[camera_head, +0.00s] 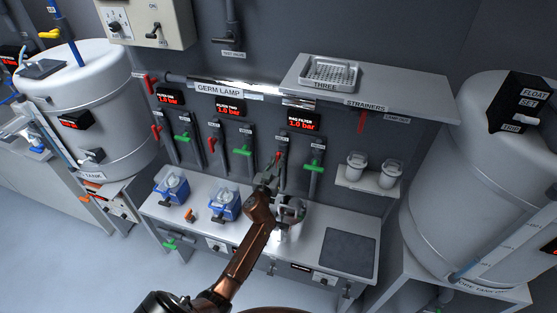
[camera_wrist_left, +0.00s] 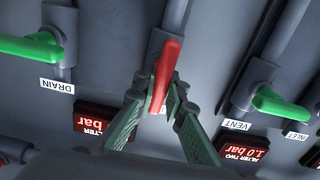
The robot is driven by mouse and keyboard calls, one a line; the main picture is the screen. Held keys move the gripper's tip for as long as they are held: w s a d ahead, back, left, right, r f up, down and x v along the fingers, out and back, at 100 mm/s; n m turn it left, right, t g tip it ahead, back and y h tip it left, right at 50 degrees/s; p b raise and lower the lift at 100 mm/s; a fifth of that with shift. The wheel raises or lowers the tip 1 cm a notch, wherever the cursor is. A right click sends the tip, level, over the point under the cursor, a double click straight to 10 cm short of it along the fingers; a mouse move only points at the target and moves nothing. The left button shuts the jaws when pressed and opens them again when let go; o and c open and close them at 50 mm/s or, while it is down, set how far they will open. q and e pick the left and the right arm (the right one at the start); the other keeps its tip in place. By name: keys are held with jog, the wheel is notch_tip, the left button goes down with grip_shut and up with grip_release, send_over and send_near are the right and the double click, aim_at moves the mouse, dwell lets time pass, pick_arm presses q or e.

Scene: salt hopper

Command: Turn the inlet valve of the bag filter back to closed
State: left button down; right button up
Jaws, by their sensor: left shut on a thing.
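The bag filter display (camera_head: 303,120) reads 1.0 bar on the back wall. Below it, the red inlet valve handle (camera_head: 281,158) sits on a vertical pipe, partly hidden by my left gripper (camera_head: 268,178). In the left wrist view the red handle (camera_wrist_left: 167,62) stands between the two fingers (camera_wrist_left: 160,98). They are shut on it near its end. The handle lies roughly along its pipe there, slightly tilted. A green handle (camera_head: 314,166) is on the pipe to the right; it also shows in the wrist view (camera_wrist_left: 32,47), by a DRAIN label. My right gripper is not in view.
Other red (camera_head: 212,145) and green (camera_head: 243,152) valve handles are close on the left. A shelf (camera_head: 420,102) with a tray juts out above. Blue containers (camera_head: 224,205) stand on the bench (camera_head: 318,268). A dark mat (camera_head: 348,250) lies clear at right.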

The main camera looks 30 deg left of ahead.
pick_arm(q)
jog(key=shift+m, duration=0.3)
jog(key=m, duration=0.3)
jog(key=shift+d+f+m+b, duration=0.1)
jog(key=shift+d+m+b, duration=0.05)
jog(key=shift+m+b, duration=0.2)
jog(key=m, duration=0.4)
jog(key=shift+w+d+f+m, duration=0.1)
jog(key=shift+d+m, duration=0.05)
jog(key=shift+m, duration=0.2)
jog(key=shift+d+f+m+b, duration=0.1)
jog(key=shift+m+b, duration=0.1)
jog(key=shift+m, duration=1.15)
jog(key=shift+a+f+m+b, duration=0.1)
jog(key=shift+m+b, duration=0.05)
jog(key=shift+m, duration=1.25)
jog(key=shift+d+f+m+b, duration=0.1)
jog(key=shift+m+b, duration=0.1)
jog(key=shift+m, duration=1.15)
jog(key=c, duration=2)
grip_release()
jog(key=shift+r, duration=0.1)
jog(key=shift+o, duration=0.2)
